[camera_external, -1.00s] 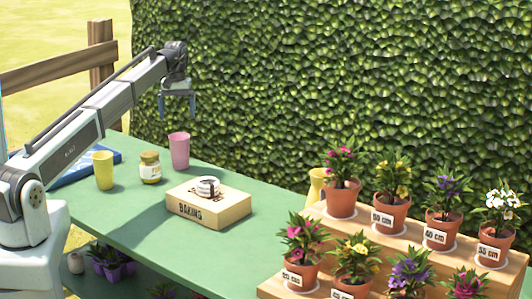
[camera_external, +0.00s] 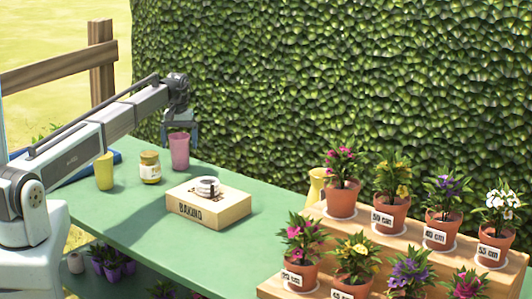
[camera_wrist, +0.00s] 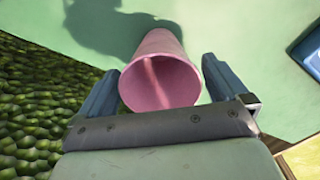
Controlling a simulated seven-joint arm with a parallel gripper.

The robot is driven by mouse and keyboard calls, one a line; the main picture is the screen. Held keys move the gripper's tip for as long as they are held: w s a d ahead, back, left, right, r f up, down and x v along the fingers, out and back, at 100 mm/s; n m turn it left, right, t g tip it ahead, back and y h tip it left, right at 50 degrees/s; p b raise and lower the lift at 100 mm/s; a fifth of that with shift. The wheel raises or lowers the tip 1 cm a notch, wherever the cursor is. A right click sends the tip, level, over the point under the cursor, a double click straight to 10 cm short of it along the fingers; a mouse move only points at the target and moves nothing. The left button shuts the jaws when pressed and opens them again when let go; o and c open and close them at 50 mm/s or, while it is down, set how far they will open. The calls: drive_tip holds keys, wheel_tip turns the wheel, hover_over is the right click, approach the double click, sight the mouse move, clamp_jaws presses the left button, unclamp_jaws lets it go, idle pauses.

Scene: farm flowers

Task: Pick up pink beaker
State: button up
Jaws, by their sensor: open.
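The pink beaker (camera_external: 180,153) stands upright on the green table near its back edge. My gripper (camera_external: 180,132) is open above the beaker, its fingers pointing down at about rim height. In the wrist view the pink beaker (camera_wrist: 160,75) shows its open mouth, lying between the two fingers of my gripper (camera_wrist: 162,82). A gap shows on each side, wider near the right finger. The fingers do not grip it. The fingers partly cover the beaker's top in the outside view.
A baking box (camera_external: 208,208) with a small round object on top sits in front right. The hedge (camera_external: 330,70) rises behind the green table (camera_external: 150,225).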

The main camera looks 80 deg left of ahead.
drive_tip(key=shift+f, duration=0.55)
drive_tip(key=c, duration=0.9)
drive_tip(key=shift+r, duration=0.1)
